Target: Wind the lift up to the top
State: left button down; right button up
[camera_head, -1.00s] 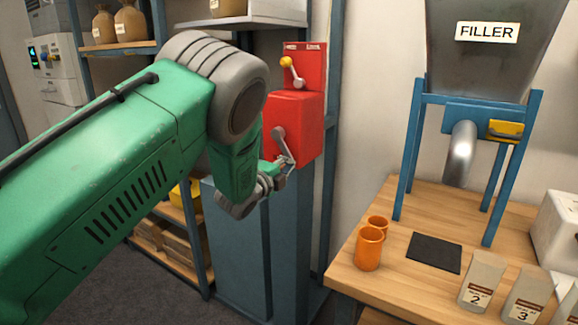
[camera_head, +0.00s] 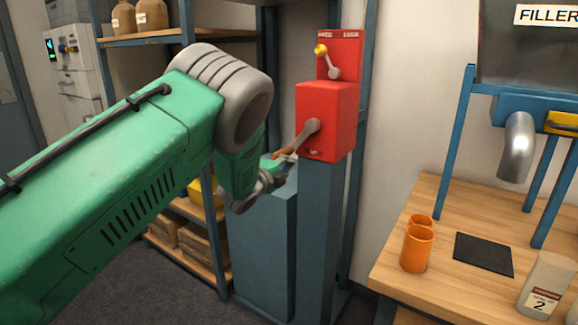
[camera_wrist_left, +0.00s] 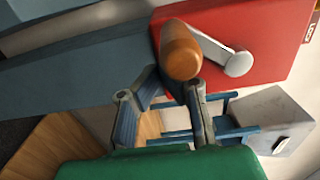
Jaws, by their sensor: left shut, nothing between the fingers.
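The red winch box (camera_head: 326,120) sits on a blue-grey post in the head view. Its grey crank arm (camera_head: 303,137) points down and to the left, ending in a brown wooden handle (camera_head: 283,153). My left gripper (camera_head: 280,166) is at the handle, just below it, shut with nothing held. In the left wrist view the handle (camera_wrist_left: 181,52) points toward the camera, just beyond the fingertips (camera_wrist_left: 160,90). Whether the fingers touch the handle cannot be told. My right gripper is not in view.
A red plate above the box carries a lever with a yellow knob (camera_head: 321,50). A shelf rack (camera_head: 150,37) stands behind my left arm.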

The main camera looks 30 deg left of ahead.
pick_arm(q)
jog(key=shift+d+r, duration=0.1)
jog(key=shift+d, duration=0.25)
jog(key=s+p, duration=0.1)
jog(key=s, duration=1.1)
jog(key=shift+f+p, duration=0.35)
jog(key=shift+f, duration=0.1)
jog(key=shift+a, duration=0.2)
